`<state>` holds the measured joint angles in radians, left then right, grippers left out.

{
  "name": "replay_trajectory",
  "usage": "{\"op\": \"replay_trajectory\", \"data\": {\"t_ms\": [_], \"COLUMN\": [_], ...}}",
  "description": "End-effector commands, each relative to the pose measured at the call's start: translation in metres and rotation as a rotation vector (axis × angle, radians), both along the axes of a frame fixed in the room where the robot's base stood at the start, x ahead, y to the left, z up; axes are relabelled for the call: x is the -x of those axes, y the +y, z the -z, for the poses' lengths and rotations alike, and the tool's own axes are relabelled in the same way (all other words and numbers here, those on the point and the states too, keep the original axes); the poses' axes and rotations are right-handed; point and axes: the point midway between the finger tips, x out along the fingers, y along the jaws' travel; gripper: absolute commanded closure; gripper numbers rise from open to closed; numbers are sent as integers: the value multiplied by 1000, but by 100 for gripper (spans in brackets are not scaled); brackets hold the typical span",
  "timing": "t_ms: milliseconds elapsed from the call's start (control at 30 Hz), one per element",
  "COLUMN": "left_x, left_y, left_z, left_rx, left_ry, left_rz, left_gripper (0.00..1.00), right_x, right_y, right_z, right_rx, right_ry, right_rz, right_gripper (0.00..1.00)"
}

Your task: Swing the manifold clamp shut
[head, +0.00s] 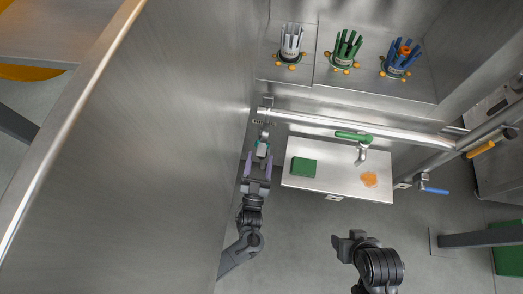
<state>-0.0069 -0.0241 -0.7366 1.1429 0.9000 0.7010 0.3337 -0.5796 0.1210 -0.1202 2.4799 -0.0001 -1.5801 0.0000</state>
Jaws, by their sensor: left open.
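A metal pipe manifold (330,122) runs across the middle of the head view. A small metal clamp (265,113) sits at its left end, by the tall steel wall. Its detail is too small to tell how far it is open. My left gripper (257,165) is below the clamp, with its purple-sided fingers apart and pointing up the picture. A small teal-tipped part (262,149) shows at the fingertips; I cannot tell whether they touch it. My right gripper (343,243) is at the lower middle, away from the manifold; its fingers are unclear.
A steel shelf (299,178) under the pipe bears a green block (303,167) and an orange patch (369,179). A green-handled valve (353,136) is on the pipe. A blue lever (434,190) and steel wall (170,130) flank the space.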

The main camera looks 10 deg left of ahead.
Motion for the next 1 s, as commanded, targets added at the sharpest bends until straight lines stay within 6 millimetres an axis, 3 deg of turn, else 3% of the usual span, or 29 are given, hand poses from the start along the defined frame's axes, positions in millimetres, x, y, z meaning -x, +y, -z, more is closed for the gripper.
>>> {"op": "replay_trajectory", "data": {"t_ms": [300,700,1000], "left_x": [-31,-35,-35], "left_y": [-1,-1,-1], "left_z": [-12,-15,-14], "left_rx": [1,1,1], "left_ry": [0,1,1], "left_rz": [0,0,0], "left_gripper": [40,42,88], "right_x": [0,0,0], "right_y": [0,0,0], "right_z": [9,10,9], "right_rx": [0,0,0], "right_ry": [1,1,1], "right_rz": [0,0,0], "right_gripper": [40,40,40]}}
